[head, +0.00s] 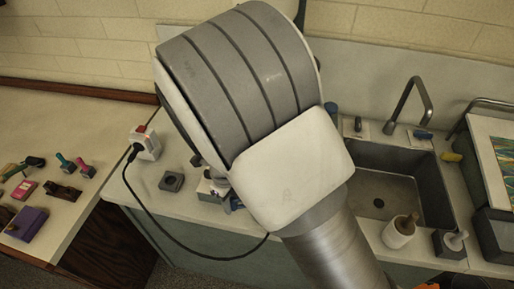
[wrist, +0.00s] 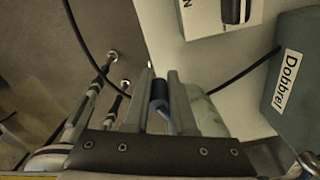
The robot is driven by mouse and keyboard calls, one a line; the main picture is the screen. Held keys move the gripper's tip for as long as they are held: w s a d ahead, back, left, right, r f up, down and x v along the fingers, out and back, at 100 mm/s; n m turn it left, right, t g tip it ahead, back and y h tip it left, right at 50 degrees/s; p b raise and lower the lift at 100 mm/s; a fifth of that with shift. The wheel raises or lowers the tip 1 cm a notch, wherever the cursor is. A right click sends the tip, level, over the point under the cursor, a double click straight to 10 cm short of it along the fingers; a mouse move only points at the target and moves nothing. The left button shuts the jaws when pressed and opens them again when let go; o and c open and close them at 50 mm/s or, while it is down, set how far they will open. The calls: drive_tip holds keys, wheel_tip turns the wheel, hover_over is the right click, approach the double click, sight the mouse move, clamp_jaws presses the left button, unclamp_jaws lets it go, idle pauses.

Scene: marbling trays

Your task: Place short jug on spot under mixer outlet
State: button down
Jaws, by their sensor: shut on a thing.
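My gripper (wrist: 160,95) is shut on a dark blue, rounded thing (wrist: 158,92), with a lighter blue part lower down between the fingers. Only a small part of it shows, so I cannot tell whether it is the short jug.
A sink (head: 378,203) with a tap (head: 410,103) lies right of my arm. A black cable (head: 160,222) runs from a white socket box (head: 146,146). A grey-green box labelled "Dobbrei" (wrist: 301,110) and a white box (wrist: 208,18) are near my gripper. A dark square block (head: 171,181) sits on the counter.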

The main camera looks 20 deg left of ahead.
drive_tip(key=shift+w+a+f+p, duration=0.25)
drive_tip(key=shift+w+f, duration=0.35)
drive_tip(key=shift+w, duration=0.95)
drive_tip(key=shift+w+a+f+p, duration=0.1)
drive_tip(key=shift+w+f+p, duration=0.4)
drive_tip(key=shift+w, duration=1.05)
drive_tip(key=shift+w+a+f+p, duration=0.2)
drive_tip(key=shift+w+f, duration=0.45)
drive_tip(key=shift+w, duration=0.9)
drive_tip(key=shift+f, duration=0.15)
drive_tip(key=c, duration=0.7)
unclamp_jaws()
drive_tip(key=shift+c, duration=0.2)
wheel_tip(320, 180, up, 12)
drive_tip(key=shift+b, duration=0.35)
drive_tip(key=shift+s, duration=0.1)
